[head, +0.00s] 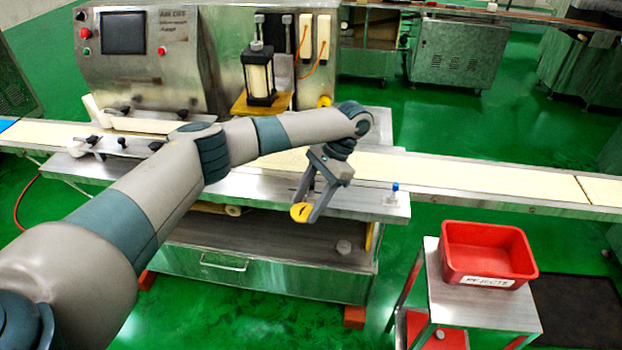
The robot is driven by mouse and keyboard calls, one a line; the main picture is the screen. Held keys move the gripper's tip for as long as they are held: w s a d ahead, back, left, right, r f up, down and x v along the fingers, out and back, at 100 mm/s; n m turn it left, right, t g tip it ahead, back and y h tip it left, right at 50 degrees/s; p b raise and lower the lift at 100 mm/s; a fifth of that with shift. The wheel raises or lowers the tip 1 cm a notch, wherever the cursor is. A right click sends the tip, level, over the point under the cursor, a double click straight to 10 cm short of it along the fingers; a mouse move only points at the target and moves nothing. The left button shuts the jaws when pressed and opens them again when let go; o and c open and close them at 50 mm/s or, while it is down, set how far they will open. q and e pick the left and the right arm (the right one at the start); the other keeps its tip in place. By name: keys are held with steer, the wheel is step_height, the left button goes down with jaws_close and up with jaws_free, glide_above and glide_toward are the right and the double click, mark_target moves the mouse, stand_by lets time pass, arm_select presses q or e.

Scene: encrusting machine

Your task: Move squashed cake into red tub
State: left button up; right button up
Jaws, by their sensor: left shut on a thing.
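My left gripper (307,208) is shut on the squashed cake (300,212), a flat yellow piece. It holds the cake in front of the machine's near edge, below the conveyor belt. The red tub (490,277) stands to the right on a small metal stand, with a white label on its front. The part of the tub's inside that shows looks empty. The gripper and cake are left of the tub, well apart from it. My right gripper is not in view.
A pale conveyor belt (480,178) runs across behind the gripper. The encrusting machine (150,60) stands at the back left. The metal stand (470,308) holds the tub. A dark mat (580,308) lies on the green floor at right. Open floor shows between machine and stand.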

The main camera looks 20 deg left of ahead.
arm_select(q)
steer(key=s+d+f+n+h, duration=0.1)
steer(key=s+n, duration=0.1)
steer(key=s, duration=0.4)
steer(key=s+d+f+n+h, duration=0.1)
steer(key=s+d+n, duration=0.1)
steer(key=s, duration=0.5)
steer(key=s+d+f+n+g+h, duration=0.1)
steer(key=s+n, duration=0.2)
steer(key=s, duration=0.4)
steer(key=shift+s+d+f+h, duration=0.2)
steer(key=shift+d+f+h, duration=0.05)
steer(key=shift+f+h, duration=0.1)
